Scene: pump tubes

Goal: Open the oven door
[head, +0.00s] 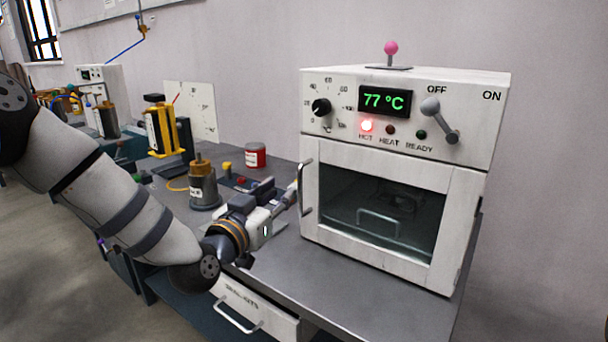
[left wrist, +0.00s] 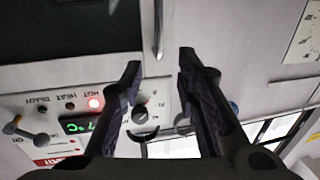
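The white oven (head: 405,130) stands on the grey bench with its glass-windowed door (head: 450,230) shut. The door's vertical metal handle (head: 303,190) is on the left edge of the door. My left gripper (head: 292,200) is just left of the handle, with its fingers pointing at it. In the left wrist view, which is turned upside down, my left gripper (left wrist: 160,58) is open, and the handle (left wrist: 158,28) lines up with the gap between the fingertips. I cannot tell whether the handle is inside the gap. My right gripper is not in view.
The oven panel has a black dial (head: 321,107), a display reading 77 °C, a lit red HOT lamp and a lever (head: 440,120). A metal canister (head: 204,188) and a red can (head: 255,155) stand behind my left arm. The bench in front of the oven is clear.

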